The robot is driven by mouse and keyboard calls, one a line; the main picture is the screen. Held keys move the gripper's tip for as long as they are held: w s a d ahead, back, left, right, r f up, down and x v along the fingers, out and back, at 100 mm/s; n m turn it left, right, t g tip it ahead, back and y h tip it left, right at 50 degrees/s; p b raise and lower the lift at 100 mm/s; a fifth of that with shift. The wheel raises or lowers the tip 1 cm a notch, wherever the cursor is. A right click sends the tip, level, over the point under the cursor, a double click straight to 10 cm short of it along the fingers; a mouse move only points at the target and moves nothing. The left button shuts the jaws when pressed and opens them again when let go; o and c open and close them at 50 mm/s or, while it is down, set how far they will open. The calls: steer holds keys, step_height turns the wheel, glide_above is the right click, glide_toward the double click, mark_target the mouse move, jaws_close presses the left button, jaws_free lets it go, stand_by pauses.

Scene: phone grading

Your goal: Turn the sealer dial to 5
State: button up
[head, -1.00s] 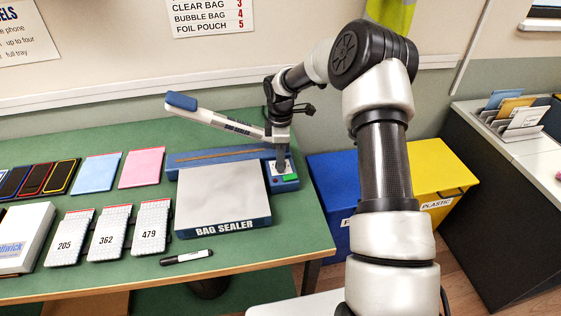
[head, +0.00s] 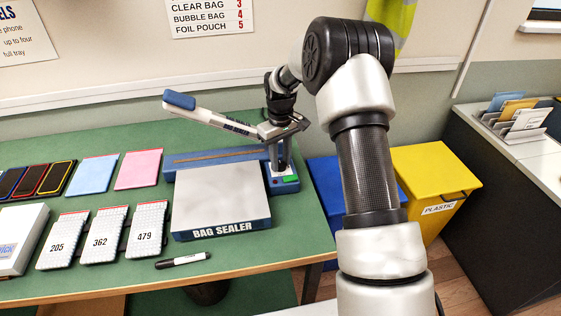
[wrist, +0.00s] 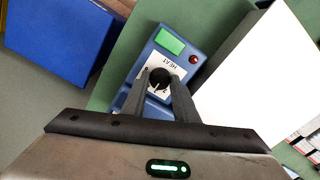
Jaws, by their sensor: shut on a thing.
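The bag sealer (head: 222,229) stands on the green table with its blue-tipped lever arm (head: 205,112) raised. Its control panel is at the right end, with a green display (wrist: 170,41), a red light (wrist: 194,59) and a white plate marked HEAT. The round black dial (wrist: 160,76) sits on that plate. My gripper (wrist: 160,86) is shut on the dial from above, one finger on each side. The dial numbers are too small or covered to read. In the head view my gripper (head: 279,163) hides the dial.
Blue (head: 328,190) and yellow (head: 431,190) bins stand beyond the table's right edge. A wall sign lists FOIL POUCH 5.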

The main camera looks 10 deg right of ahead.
mark_target(280, 163)
steer(key=m, duration=0.5)
steer(key=shift+b, duration=0.3)
steer(key=m, duration=0.5)
steer(key=shift+m, duration=0.3)
steer(key=o, duration=0.8)
step_height(280, 163, up, 18)
steer(key=shift+f+p, duration=0.2)
steer(key=shift+p, duration=0.2)
